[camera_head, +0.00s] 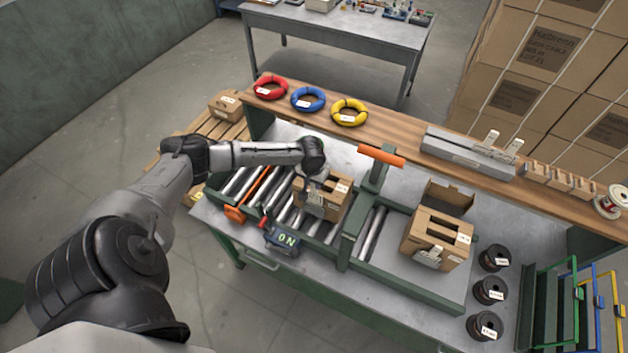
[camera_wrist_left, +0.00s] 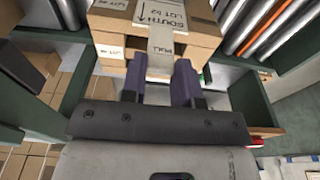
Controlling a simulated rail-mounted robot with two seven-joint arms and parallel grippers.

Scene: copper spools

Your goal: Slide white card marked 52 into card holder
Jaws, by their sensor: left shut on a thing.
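My left gripper (camera_head: 317,182) reaches down at the front of a cardboard box (camera_head: 338,203) on the rollers. In the left wrist view its two dark fingers (camera_wrist_left: 160,75) point at that box. They are shut on a pale card (camera_wrist_left: 160,42), which lies against the box front; I cannot read a 52 on it. A pale card holder (camera_head: 314,208) seems to be on this box face, partly hidden by the gripper. I cannot tell whether the card is inside it. My right gripper is not in view.
A second open box (camera_head: 452,226) with a pale holder (camera_head: 428,257) stands to the right. A green post with an orange bar (camera_head: 381,156) rises between the boxes. A display (camera_head: 284,240) sits at the front. White cards (camera_head: 491,138) stand in a grey rack. Black spools (camera_head: 489,290) are front right.

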